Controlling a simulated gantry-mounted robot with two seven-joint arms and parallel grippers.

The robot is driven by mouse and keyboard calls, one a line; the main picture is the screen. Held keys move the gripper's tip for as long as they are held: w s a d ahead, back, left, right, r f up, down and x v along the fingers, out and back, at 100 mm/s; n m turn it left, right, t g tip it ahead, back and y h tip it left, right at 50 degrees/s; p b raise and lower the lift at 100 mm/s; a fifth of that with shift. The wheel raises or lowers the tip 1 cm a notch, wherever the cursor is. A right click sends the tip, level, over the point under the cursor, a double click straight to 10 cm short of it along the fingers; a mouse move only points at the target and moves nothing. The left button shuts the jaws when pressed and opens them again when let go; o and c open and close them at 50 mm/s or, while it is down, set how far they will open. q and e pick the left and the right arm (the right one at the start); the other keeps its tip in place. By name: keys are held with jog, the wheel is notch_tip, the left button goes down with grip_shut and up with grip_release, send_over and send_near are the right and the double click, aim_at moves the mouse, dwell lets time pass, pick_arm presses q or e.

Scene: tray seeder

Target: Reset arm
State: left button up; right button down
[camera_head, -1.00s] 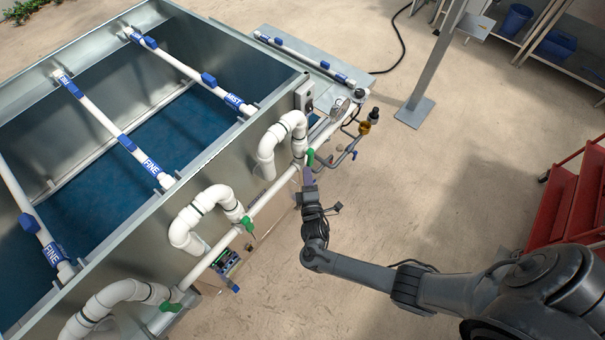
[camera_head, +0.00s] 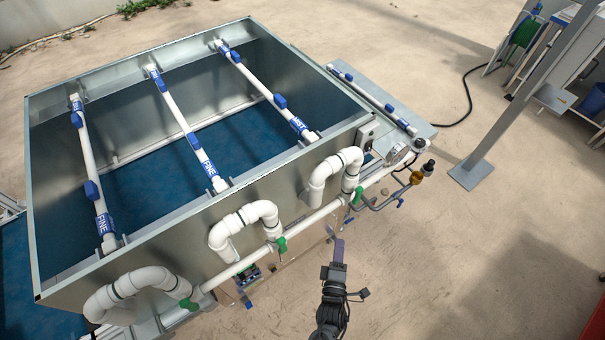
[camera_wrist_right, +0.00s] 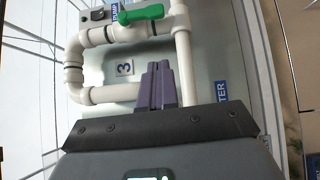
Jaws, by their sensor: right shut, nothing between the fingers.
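My right gripper (camera_head: 338,250) has shut purple fingers with nothing between them. In the head view it is in front of the tank's pipework, apart from the white pipe and below the right-hand green valve handle (camera_head: 357,195). In the right wrist view the closed fingers (camera_wrist_right: 157,85) point toward a grey panel with a "3" label (camera_wrist_right: 124,67). A green valve handle (camera_wrist_right: 141,15) on white pipe is above them. My left gripper is in neither view.
The metal tank (camera_head: 250,215) holds white spray bars with blue fittings (camera_head: 209,167). White looped pipes (camera_head: 336,170) and more green handles (camera_head: 281,244) line its near side. A brass fitting (camera_head: 416,177) stands at the right corner. Open concrete floor (camera_head: 450,260) lies right of my gripper.

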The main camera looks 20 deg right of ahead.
jog(key=s+d+r+m+g+y+p, duration=0.4)
jog(key=s+d+r+m+p, duration=0.1)
jog(key=r+p, duration=0.35)
jog(key=s+a+r+m+g+y+p, duration=0.1)
jog(key=a+r+g+y, duration=0.15)
jog(key=r, duration=0.35)
jog(key=s+a+r+m+g+y, duration=0.1)
jog(key=s+a+r+y, duration=0.15)
jog(key=r, duration=0.25)
jog(key=s+a+r+m+g, duration=0.1)
jog(key=s+m+g, duration=0.1)
jog(key=s+g, duration=0.2)
jog(key=shift+s+a+r+m+y, duration=0.15)
jog(key=shift+s+r+m+y, duration=0.2)
jog(key=shift+s, duration=0.7)
